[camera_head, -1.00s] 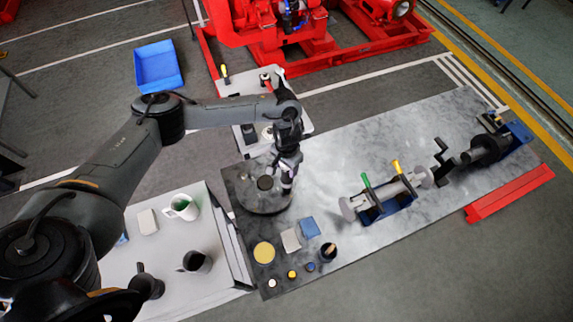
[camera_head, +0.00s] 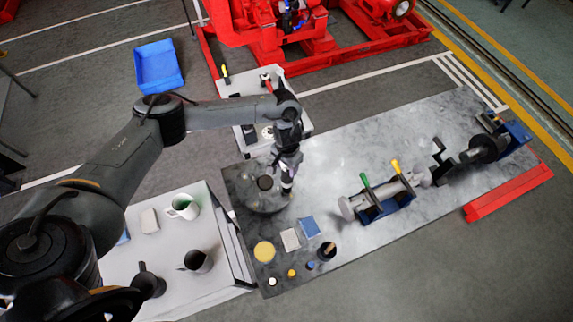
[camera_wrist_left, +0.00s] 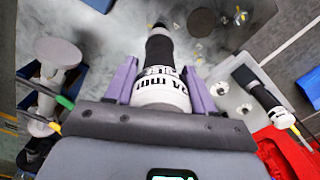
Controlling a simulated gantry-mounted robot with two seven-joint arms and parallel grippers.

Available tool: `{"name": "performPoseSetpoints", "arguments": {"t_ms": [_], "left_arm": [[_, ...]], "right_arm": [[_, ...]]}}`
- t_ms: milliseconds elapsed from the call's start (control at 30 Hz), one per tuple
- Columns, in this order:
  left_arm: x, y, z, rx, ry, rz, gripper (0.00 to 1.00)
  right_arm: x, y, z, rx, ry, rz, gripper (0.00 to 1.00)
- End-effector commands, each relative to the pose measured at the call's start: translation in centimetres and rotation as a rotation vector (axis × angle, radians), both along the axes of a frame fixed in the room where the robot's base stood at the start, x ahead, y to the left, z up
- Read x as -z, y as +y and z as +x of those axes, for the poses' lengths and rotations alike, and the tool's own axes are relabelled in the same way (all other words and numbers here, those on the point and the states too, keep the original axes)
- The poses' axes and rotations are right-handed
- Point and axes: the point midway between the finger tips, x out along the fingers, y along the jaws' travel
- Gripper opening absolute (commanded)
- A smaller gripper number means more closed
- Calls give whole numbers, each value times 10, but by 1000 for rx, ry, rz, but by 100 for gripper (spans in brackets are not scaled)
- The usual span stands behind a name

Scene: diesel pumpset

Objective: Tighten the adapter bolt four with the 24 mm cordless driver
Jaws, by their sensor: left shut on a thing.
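My left gripper (camera_head: 287,163) hangs over the left end of the grey workbench, pointing down. In the left wrist view its purple fingers (camera_wrist_left: 160,88) are shut on the cordless driver (camera_wrist_left: 162,72), a black and white body with "24 mm" lettering. In the head view the driver's lower end (camera_head: 287,187) is at the right edge of a round grey plate (camera_head: 262,203) with a dark hub (camera_head: 265,183), probably the adapter. The single bolts are too small to tell apart. I cannot tell whether the driver's tip touches a bolt. My right gripper is not in view.
A shaft assembly (camera_head: 385,197) with green and yellow handles stands mid-bench. Pads, a yellow disc (camera_head: 264,252) and small pots lie at the front left. A white cart (camera_head: 160,238) with mugs stands left. The red pumpset (camera_head: 300,35) is behind. The bench between plate and shaft is clear.

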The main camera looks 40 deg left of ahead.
Motion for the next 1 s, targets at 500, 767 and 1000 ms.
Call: {"name": "performPoseSetpoints", "arguments": {"t_ms": [500,767,1000], "left_arm": [[-1,0,1,0,-1,-1,0],[1,0,0,0,-1,-1,0],[4,-1,0,0,-1,-1,0]], "right_arm": [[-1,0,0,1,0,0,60],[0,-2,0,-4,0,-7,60],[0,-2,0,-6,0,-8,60]]}}
